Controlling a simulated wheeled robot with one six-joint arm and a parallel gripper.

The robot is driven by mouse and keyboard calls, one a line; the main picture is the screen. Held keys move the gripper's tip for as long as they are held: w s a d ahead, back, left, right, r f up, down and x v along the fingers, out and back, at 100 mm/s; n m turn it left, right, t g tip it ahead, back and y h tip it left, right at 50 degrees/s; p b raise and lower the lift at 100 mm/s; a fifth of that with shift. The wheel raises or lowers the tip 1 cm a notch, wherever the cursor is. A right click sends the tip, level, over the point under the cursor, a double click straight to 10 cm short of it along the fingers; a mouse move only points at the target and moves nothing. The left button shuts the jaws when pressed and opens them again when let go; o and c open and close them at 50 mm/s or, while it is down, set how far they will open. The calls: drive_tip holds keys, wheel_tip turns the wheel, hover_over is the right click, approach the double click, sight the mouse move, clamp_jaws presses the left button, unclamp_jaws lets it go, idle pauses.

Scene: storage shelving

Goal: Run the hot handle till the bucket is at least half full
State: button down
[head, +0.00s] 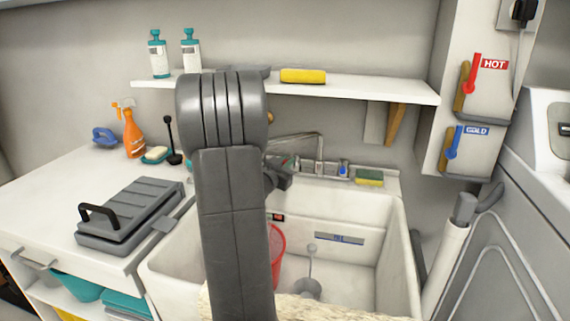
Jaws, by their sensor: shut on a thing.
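The white sink (392,235) is in the middle of the head view, with the metal tap (319,168) along its back edge. My gripper (287,168) is partly hidden behind my own arm. It is shut at the left end of the tap, where a small red-marked hot handle (286,162) shows. The blue-marked cold handle (343,168) is at the tap's right end, apart from my gripper.
A shelf (375,88) hangs above the sink. HOT (470,75) and COLD (454,142) levers are on the right wall unit. A grey case (135,212) and an orange spray bottle (133,135) stand on the left counter. A sponge (369,177) lies right of the tap.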

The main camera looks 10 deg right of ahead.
drive_tip(key=n+y+b, duration=0.1)
drive_tip(key=d+n+t+y+b, duration=0.1)
drive_tip(key=y+b, duration=0.1)
drive_tip(key=shift+s+d+t, duration=0.15)
drive_tip(key=shift+s+t, duration=0.15)
drive_tip(key=shift+s, duration=0.05)
drive_tip(key=c, duration=1.5)
unclamp_jaws()
drive_tip(key=shift+o, duration=0.2)
drive_tip(key=p+v, duration=0.2)
drive_tip(key=v, duration=1.2)
drive_tip(key=shift+w+d, duration=0.1)
